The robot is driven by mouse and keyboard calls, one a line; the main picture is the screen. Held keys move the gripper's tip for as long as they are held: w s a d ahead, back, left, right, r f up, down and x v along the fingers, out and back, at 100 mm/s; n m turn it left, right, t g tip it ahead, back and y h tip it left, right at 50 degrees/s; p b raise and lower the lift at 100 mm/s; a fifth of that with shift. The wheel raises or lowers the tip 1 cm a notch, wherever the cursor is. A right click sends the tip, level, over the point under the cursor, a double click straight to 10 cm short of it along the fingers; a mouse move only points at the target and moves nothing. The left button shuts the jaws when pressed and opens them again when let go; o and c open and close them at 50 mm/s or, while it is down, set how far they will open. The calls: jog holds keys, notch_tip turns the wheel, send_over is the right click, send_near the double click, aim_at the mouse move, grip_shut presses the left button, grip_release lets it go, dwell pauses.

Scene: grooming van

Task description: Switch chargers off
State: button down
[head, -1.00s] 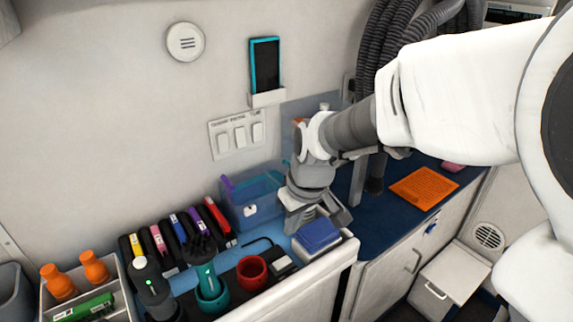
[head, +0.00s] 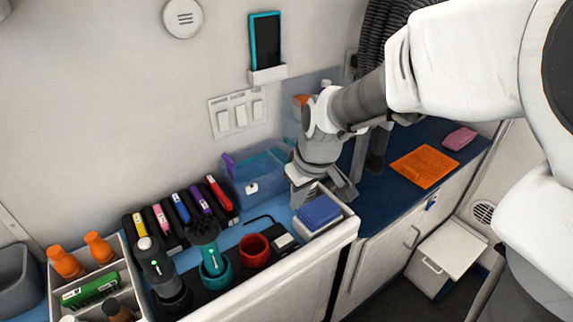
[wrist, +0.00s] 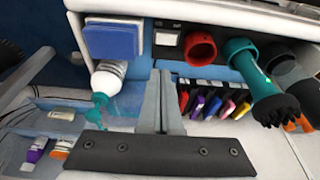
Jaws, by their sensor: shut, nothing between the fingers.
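On the counter, a dark charging station (head: 226,270) holds a teal clipper (head: 208,250) and a red cup (head: 254,248). My gripper (head: 312,197) is shut and empty, pointing down behind the blue block, right of and below the wall panel. Its closed fingers show in the wrist view (wrist: 162,105).
The blue block (head: 319,211) lies in a white bin close to my gripper. A translucent blue bin (head: 255,174) stands left of it. Several coloured cartridges (head: 182,210) line the wall. A phone (head: 265,41) sits in a wall holder above the panel. An orange sheet (head: 424,166) lies right.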

jog(key=b, duration=0.4)
send_near(287, 237)
jog(key=x, duration=0.5)
jog(key=shift+w+a, duration=0.2)
jog(key=shift+w, duration=0.05)
jog(key=shift+f, duration=0.75)
jog(key=shift+d+f, duration=0.15)
jog(key=shift+f, duration=0.3)
jog(key=shift+r, duration=0.2)
jog(key=shift+s+a+r, duration=0.2)
jog(key=shift+s+a, duration=0.25)
jog(key=shift+a, duration=0.25)
